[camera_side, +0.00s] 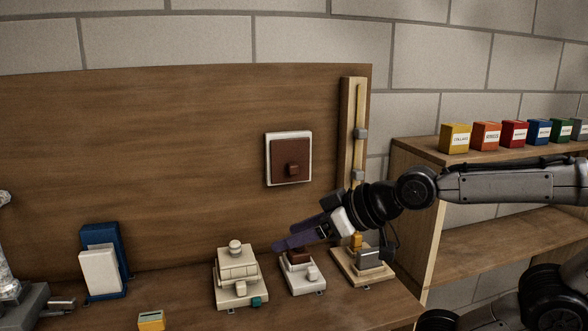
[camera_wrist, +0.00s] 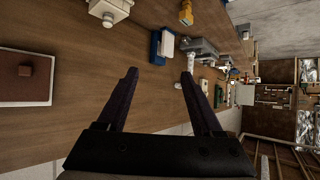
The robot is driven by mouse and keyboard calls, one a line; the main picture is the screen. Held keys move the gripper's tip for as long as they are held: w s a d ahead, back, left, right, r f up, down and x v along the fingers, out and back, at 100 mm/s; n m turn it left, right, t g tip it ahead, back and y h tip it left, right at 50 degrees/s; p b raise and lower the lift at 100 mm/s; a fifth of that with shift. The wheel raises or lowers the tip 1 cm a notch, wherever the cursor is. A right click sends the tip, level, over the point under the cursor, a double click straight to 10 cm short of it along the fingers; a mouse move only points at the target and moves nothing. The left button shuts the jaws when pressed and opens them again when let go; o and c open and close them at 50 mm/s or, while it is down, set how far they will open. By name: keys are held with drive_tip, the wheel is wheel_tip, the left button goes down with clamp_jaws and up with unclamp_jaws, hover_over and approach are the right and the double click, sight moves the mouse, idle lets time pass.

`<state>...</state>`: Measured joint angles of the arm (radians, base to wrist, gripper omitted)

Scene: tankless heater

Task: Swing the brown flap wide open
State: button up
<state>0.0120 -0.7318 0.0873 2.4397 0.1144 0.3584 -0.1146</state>
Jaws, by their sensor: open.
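My gripper (camera_side: 278,238) is below the flap in the side view, in front of the board, pointing left. In the wrist view my gripper (camera_wrist: 160,75) has its two dark fingers spread apart, with nothing between them. It does not touch the flap.
A cream stepped block (camera_side: 236,275), a small white and brown fixture (camera_side: 302,272) and a blue and white holder (camera_side: 102,262) stand on the bench below. A vertical wooden rail (camera_side: 352,130) is right of the flap. A shelf (camera_side: 490,150) with coloured boxes stands at right.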

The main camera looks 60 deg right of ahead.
sight(294, 168)
drive_tip(key=w+d+r+m+t+h, duration=0.5)
drive_tip(key=w+d+r+h, duration=0.1)
drive_tip(key=w+d, duration=0.45)
drive_tip(key=s+d+f+m+g+h, duration=0.1)
drive_tip(key=d+f+m+g+h, duration=0.1)
drive_tip(key=d+f+h, duration=0.35)
drive_tip(key=s+d+f+m+g+h, duration=0.1)
drive_tip(key=d+f+m+g+h, duration=0.1)
drive_tip(key=d, duration=0.7)
drive_tip(key=x, duration=1.3)
drive_tip(key=shift+w+a+f, duration=0.1)
drive_tip(key=shift+w+a, duration=0.15)
drive_tip(key=shift+w, duration=0.2)
drive_tip(key=shift+c, duration=0.3)
clamp_jaws()
